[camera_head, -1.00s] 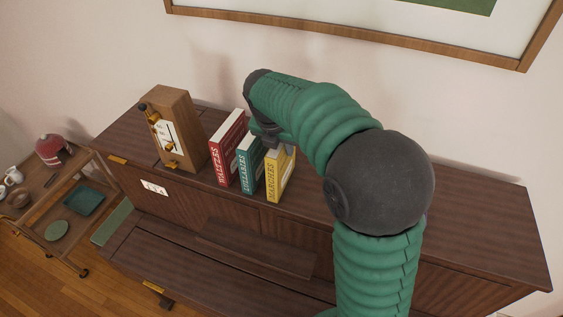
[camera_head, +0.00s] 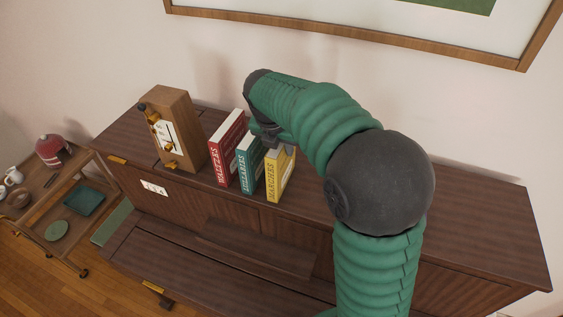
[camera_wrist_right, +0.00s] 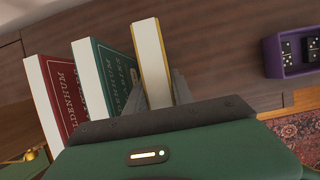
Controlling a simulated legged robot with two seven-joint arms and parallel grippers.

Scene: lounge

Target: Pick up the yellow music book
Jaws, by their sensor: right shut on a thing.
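The yellow music book (camera_head: 276,178), with "MARCHES" on its spine, stands upright on the piano top at the right end of a row of books. My right gripper (camera_head: 268,137) reaches it from above and behind and is shut on it. In the right wrist view, the book (camera_wrist_right: 152,60) shows its pale page edges between the fingers (camera_wrist_right: 155,98). The teal book (camera_head: 246,165) stands close to its left, and the red book (camera_head: 225,150) stands left of that. The fingertips are partly hidden by my wrist in the head view. My left gripper is not in view.
A wooden metronome (camera_head: 178,130) stands left of the books on the piano top (camera_head: 480,215). A purple box of dominoes (camera_wrist_right: 292,52) shows in the wrist view. A trolley (camera_head: 45,205) with crockery stands at the far left. A framed picture (camera_head: 400,30) hangs above.

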